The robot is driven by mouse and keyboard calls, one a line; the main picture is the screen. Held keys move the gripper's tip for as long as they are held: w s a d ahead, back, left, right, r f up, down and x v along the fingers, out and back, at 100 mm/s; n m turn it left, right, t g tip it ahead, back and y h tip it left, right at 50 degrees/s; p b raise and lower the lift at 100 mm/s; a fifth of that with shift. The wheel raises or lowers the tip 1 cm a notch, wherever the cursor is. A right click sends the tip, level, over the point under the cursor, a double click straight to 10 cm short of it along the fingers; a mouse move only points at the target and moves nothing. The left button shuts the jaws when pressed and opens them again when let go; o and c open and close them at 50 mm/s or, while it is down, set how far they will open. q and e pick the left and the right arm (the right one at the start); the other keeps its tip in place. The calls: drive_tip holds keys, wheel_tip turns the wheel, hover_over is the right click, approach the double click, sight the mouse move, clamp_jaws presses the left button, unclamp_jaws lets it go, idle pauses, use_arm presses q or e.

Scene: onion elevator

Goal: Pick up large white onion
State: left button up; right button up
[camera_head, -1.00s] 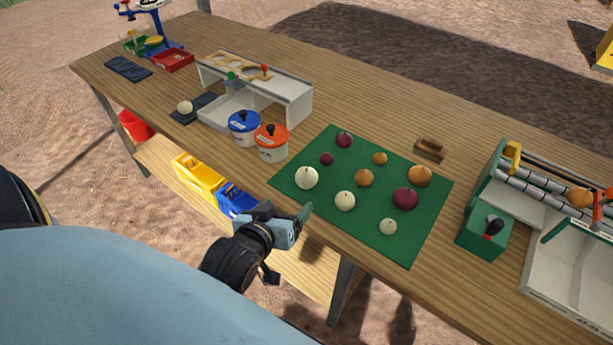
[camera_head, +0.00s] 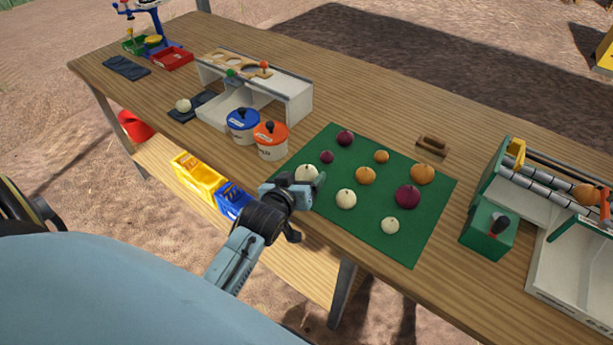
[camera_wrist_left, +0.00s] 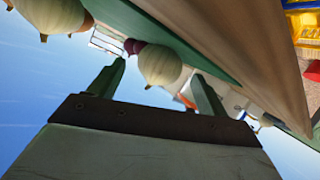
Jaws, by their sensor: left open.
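The large white onion (camera_head: 306,173) rests on the green mat (camera_head: 400,248) near its left edge. My left gripper (camera_head: 304,185) is just in front of it in the head view and hides its lower part. In the left wrist view a white onion, apparently the same one (camera_wrist_left: 160,62), shows between and beyond the two open fingers of my left gripper (camera_wrist_left: 160,78). No hold on it shows. Two smaller white onions (camera_head: 346,199) (camera_head: 390,226) lie to its right on the mat. My right gripper is not in view.
Red onions (camera_head: 407,196) and yellow onions (camera_head: 423,174) share the mat. The orange-lidded pot (camera_head: 271,143) and blue-lidded pot (camera_head: 242,125) stand to the left. A green and white roller machine (camera_head: 488,232) stands at the right. Yellow (camera_head: 197,178) and blue bins are below.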

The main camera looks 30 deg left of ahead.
use_arm(q)
drive_tip(key=shift+x, duration=0.8)
drive_tip(key=shift+d, duration=0.1)
drive_tip(key=shift+c, duration=0.5)
drive_tip(key=c, duration=1)
drive_tip(key=shift+r, duration=0.1)
